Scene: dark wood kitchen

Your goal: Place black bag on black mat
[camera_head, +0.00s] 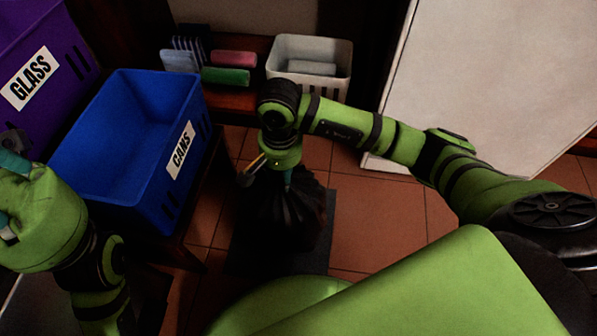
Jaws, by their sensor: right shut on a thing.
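The black bag (288,215) hangs below my right gripper (268,172), which is shut on its gathered top. The black mat (318,258) lies on the tiled floor beneath and behind the bag in the picture. The bag overlaps the mat from here; I cannot tell whether its bottom touches the mat. My left arm is at the left edge beside the blue bin, and its gripper (12,165) is only partly seen there, with its fingers unclear.
A blue bin marked CANS (120,165) and a purple bin marked GLASS (45,55) stand at the left. A white basket (345,62) and folded cloths (228,76) sit on a low shelf at the back. A pale panel (490,75) is at the right. Floor tiles right of the mat are clear.

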